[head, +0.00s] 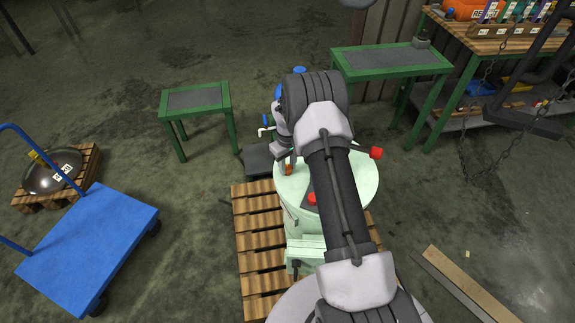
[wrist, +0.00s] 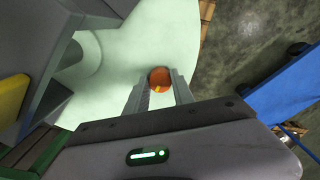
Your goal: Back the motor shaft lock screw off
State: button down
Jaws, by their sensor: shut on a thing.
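The lock screw shows as a round orange-brown head (wrist: 159,78) in the wrist view, against the pale green machine body (wrist: 215,30). My gripper (wrist: 160,90) has one finger on each side of it and is shut on it. In the head view the orange screw (head: 288,169) is a small spot at the left of the pale green machine top (head: 355,190), with my gripper (head: 285,160) at it. The screw's shank and thread are hidden. My arm covers much of the machine top.
Red knobs (head: 376,153) stick out from the machine. It stands on a wooden pallet (head: 256,240). A blue cart (head: 92,245) is at the left, green tables (head: 195,98) at the back. Planks (head: 465,285) lie at the right. In the wrist view a grey part (wrist: 75,40) is close at the left.

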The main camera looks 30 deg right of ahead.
aim_at(287, 168)
dwell(0.4)
jog(key=c, duration=1.1)
grip_release()
notch_tip(287, 168, up, 18)
jog(key=p, duration=0.5)
jog(key=shift+f, duration=0.25)
